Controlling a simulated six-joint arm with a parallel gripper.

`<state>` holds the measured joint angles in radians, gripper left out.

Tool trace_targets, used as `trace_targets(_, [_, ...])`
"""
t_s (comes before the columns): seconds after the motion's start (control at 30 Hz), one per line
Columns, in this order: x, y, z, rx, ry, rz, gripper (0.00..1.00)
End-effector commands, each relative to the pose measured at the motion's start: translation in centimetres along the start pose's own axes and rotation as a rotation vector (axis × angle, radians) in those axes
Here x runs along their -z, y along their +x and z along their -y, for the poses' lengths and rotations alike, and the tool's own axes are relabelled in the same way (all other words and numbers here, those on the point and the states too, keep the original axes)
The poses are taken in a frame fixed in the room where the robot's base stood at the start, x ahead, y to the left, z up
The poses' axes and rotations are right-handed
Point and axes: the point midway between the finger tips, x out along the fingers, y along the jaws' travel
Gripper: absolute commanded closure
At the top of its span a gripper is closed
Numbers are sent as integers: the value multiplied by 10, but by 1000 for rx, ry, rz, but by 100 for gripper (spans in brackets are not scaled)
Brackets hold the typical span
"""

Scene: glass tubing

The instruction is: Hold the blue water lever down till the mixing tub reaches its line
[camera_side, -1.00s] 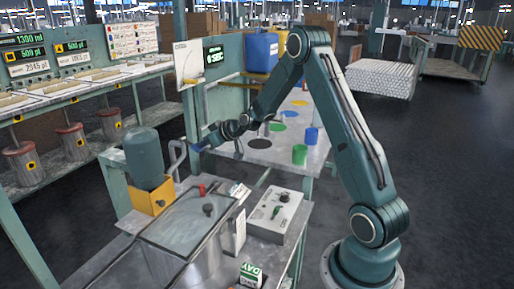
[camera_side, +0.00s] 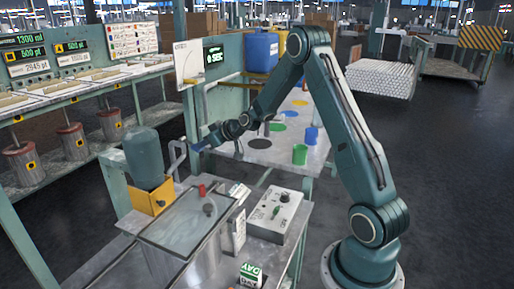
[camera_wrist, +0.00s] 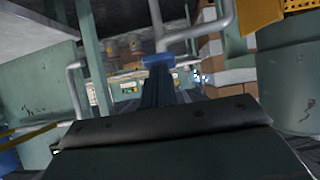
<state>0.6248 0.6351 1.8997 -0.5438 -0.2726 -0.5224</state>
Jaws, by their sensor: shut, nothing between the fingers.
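The blue lever (camera_side: 198,147) shows as a small blue piece at the end of my arm in the side view, by a grey bent pipe. In the wrist view the blue lever (camera_wrist: 158,61) lies across the tips of my gripper (camera_wrist: 158,78). My gripper (camera_side: 208,142) is shut, with its fingertips at the lever; I cannot tell if they press on it. A steel tub (camera_side: 190,268) with a clear lid stands at the front of the bench, apparently the mixing tub. Its fill line and water level cannot be made out.
A green tank on a yellow bracket (camera_side: 151,200) stands left of the lever. A grey control box (camera_side: 275,213) sits right of the tub. Green (camera_side: 299,154) and blue cups stand on the table behind. The grey pipe (camera_side: 176,158) rises close beside my gripper.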

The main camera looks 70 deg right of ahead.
Motion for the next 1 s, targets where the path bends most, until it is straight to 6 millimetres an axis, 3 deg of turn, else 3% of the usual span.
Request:
trace_targets(0.5, [0,0,0,1,0,1,100])
trace_targets(1.0, [13,-8,0,1,0,0,100])
